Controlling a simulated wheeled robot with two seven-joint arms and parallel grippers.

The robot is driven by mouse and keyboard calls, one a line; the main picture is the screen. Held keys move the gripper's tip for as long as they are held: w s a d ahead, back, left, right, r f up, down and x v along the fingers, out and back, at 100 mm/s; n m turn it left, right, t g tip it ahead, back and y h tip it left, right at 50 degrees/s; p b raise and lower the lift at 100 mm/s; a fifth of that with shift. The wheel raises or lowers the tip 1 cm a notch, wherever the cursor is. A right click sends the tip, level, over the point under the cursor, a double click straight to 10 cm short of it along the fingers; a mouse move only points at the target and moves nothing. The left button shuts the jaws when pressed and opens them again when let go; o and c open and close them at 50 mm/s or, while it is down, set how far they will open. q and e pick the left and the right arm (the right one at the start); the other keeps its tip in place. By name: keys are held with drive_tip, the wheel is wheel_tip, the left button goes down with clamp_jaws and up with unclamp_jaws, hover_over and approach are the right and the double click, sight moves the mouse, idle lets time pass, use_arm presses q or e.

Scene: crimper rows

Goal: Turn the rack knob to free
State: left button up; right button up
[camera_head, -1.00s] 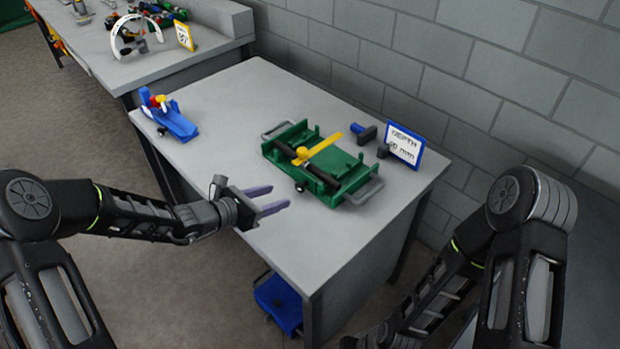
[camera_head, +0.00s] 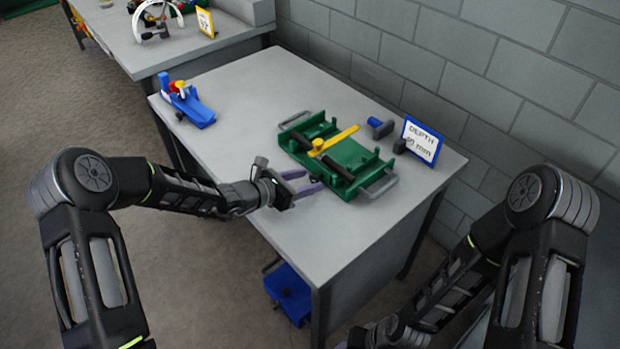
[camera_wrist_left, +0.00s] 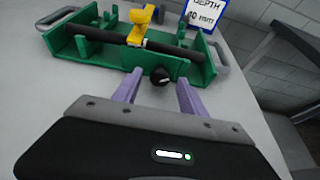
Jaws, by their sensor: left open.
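The green rack (camera_head: 345,158) lies on the grey table, with a dark bar along it and a yellow lever (camera_head: 335,140) across it. In the left wrist view, a small round black knob (camera_wrist_left: 160,76) sits on the rack's near wall; its setting is too small to read. My left gripper (camera_head: 311,180) is open with purple fingers pointing at the rack's near side. In the left wrist view its fingertips (camera_wrist_left: 159,84) stand either side of the knob, with gaps. My right gripper is mostly cut off at the bottom of the head view.
A blue sign reading DEPTH (camera_head: 422,141) and a dark-blue handled tool (camera_head: 380,127) stand behind the rack. A blue fixture (camera_head: 187,104) stands at the table's far left corner. A blue bin (camera_head: 288,292) is below the table. The table's left middle is clear.

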use_arm(q)
drive_tip(key=shift+x, duration=0.85)
drive_tip(key=shift+c, duration=0.6)
clamp_jaws()
